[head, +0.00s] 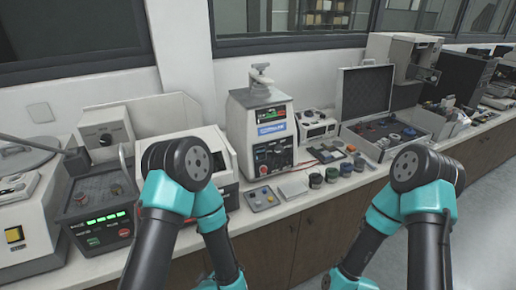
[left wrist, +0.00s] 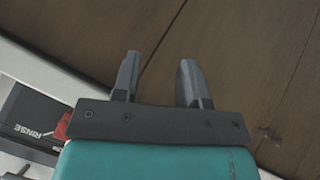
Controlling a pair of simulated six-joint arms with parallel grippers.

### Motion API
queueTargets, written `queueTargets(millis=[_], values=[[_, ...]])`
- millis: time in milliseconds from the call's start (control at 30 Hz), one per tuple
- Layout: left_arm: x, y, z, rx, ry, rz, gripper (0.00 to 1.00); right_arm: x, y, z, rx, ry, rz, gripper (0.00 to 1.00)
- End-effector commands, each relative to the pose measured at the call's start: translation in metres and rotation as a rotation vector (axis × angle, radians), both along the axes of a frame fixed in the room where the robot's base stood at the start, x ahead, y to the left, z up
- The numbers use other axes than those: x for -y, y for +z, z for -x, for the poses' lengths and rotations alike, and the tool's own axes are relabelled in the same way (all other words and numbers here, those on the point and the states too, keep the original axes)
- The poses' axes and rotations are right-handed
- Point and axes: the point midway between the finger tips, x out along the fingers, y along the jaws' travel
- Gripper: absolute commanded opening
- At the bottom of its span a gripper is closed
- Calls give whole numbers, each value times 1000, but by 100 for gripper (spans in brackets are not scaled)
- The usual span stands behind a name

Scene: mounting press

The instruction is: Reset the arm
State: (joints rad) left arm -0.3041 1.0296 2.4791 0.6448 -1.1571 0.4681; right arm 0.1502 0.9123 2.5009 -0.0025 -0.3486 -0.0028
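The mounting press (head: 262,130) stands upright on the bench against the wall, with a clamp knob on top and a lit display on its front. Both of my arms are folded in front of the bench in the head view, and neither gripper shows there. In the left wrist view my left gripper (left wrist: 158,82) has its two fingers apart with nothing between them. It faces brown wooden panels (left wrist: 235,50), and I see no contact. My right gripper is not in any view.
An open case (head: 373,100) with small parts stands right of the press. Several small jars (head: 331,174) and a tray with buttons (head: 262,198) lie near the bench's front edge. Machines with controls (head: 101,205) crowd the left. Floor at the right (head: 487,235) is clear.

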Motion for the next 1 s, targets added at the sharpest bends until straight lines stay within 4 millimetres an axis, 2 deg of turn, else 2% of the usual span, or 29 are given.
queueTargets(millis=[33,200,400,633,1000], values=[[-9,-10,2,-66,-40,17,40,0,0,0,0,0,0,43],[-27,-40,18,-272,-248,72,40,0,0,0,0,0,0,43],[-52,-60,49,-465,-522,133,40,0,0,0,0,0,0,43],[-71,-67,76,-571,-723,169,40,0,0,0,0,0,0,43],[-71,-67,77,-577,-741,170,40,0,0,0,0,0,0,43]])
